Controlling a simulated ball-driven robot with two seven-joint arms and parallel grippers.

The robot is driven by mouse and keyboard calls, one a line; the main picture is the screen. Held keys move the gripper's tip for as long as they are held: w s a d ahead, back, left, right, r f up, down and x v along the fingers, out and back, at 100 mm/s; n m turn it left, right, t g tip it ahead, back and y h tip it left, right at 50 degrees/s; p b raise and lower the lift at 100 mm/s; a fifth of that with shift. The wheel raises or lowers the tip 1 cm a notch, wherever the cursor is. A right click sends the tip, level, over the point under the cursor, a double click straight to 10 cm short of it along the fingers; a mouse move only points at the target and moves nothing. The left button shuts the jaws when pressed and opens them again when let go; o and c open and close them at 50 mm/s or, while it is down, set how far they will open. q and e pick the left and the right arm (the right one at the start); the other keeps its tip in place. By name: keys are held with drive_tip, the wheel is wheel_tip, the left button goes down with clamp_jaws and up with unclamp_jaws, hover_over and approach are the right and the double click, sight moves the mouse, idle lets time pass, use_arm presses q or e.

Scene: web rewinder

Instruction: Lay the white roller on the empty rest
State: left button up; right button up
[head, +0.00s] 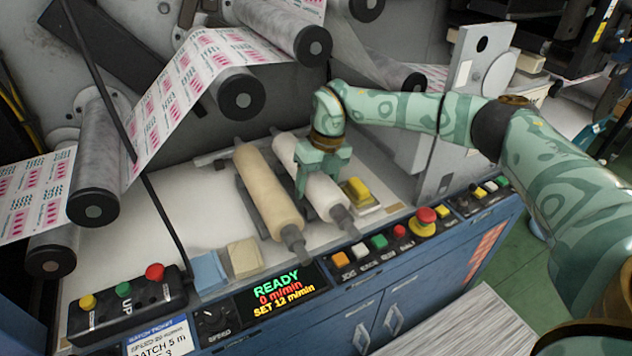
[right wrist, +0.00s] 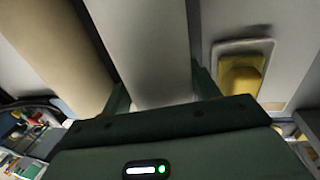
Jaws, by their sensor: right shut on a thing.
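The white roller (head: 328,199) lies beside a cream roller (head: 268,190) on the machine's pale deck, both slanting toward the front panel. My right gripper (head: 318,176) comes down over the white roller and is shut on its middle. In the right wrist view the white roller (right wrist: 140,45) runs between the two fingers, with the cream roller (right wrist: 45,50) to its left. I cannot tell whether the white roller touches the deck or hangs just above it. An empty rest cannot be made out clearly. My left gripper is not in view.
A yellow block on a pale tray (head: 358,192) is close to the right of the white roller. Blue (head: 208,272) and tan (head: 245,257) pads lie at the front left. A button panel (head: 385,245) borders the front. Printed-web rollers (head: 240,95) overhang the back. The left deck is clear.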

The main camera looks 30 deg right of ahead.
drive_tip(key=shift+r, duration=0.1)
drive_tip(key=o, duration=1.7)
drive_tip(key=r, duration=0.2)
drive_tip(key=d+r+p, duration=0.1)
drive_tip(key=r, duration=0.2)
drive_tip(key=r+p, duration=0.1)
drive_tip(key=r, duration=0.1)
drive_tip(key=shift+s+d+r, duration=0.1)
drive_tip(key=shift+d+r, duration=0.05)
drive_tip(key=shift+d, duration=0.1)
